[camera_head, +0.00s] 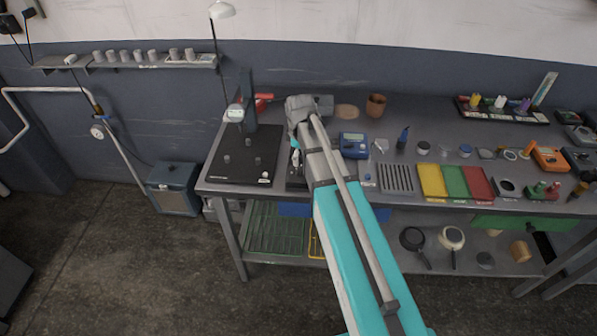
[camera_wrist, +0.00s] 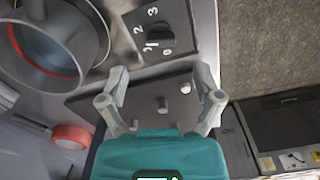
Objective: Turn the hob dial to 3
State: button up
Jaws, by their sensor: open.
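The hob dial (camera_wrist: 160,38) is a black knob on a dark panel at the top of the wrist view. White numbers, including 3 and 2, stand around it; I cannot tell which number it points to. A grey pan (camera_wrist: 60,50) with a red-orange ring inside stands left of the dial. My gripper (camera_wrist: 161,83) is open and empty, its fingers spread over a dark board, apart from the dial. In the head view, my arm hides most of the hob area and the dial does not show.
A red roll (camera_wrist: 70,137) lies at the lower left of the wrist view. A blue meter (camera_head: 353,145) and coloured trays stand right of my arm.

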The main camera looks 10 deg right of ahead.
aim_at(300, 168)
jog(key=shift+f+b, duration=2.35)
jog(key=shift+f, duration=0.35)
